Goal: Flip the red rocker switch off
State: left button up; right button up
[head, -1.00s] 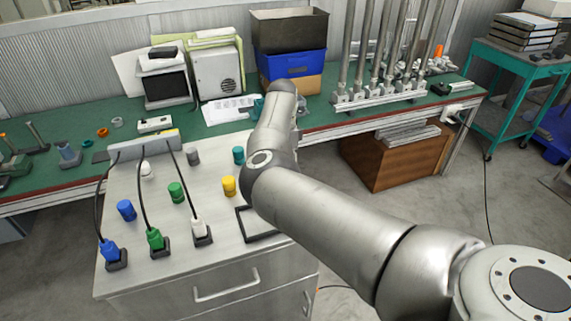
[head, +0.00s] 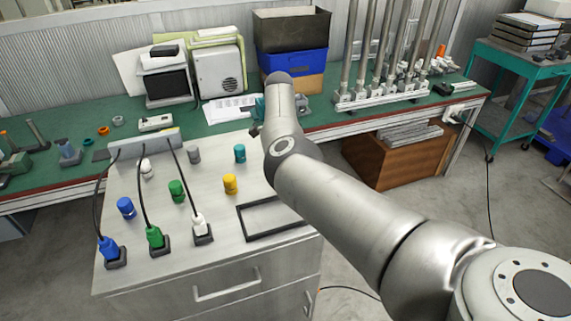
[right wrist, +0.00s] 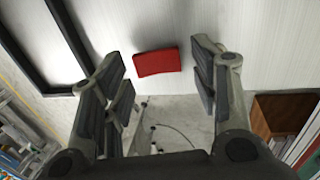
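A red block-shaped part (right wrist: 157,62), which looks like the red rocker switch, lies on a pale surface in the right wrist view. Its on or off position cannot be told. My right gripper (right wrist: 160,78) is open and empty, with the red part showing between and just beyond its fingertips. No contact with it shows. In the head view my right arm reaches over the right side of the cabinet top, and neither the red part nor the right gripper can be made out there. My left gripper is not in view.
The light cabinet top (head: 160,215) holds a black rectangular frame (head: 240,222), blue (head: 109,250), green (head: 154,237) and white (head: 199,224) plugs with black cables, and several coloured cylinders. A green workbench (head: 215,127) with equipment runs behind it.

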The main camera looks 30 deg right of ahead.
dwell(0.3)
notch_tip(320, 180, up, 12)
jog(key=w, duration=0.2)
jog(key=shift+d+f, duration=0.15)
jog(key=shift+d, duration=0.1)
dwell(0.7)
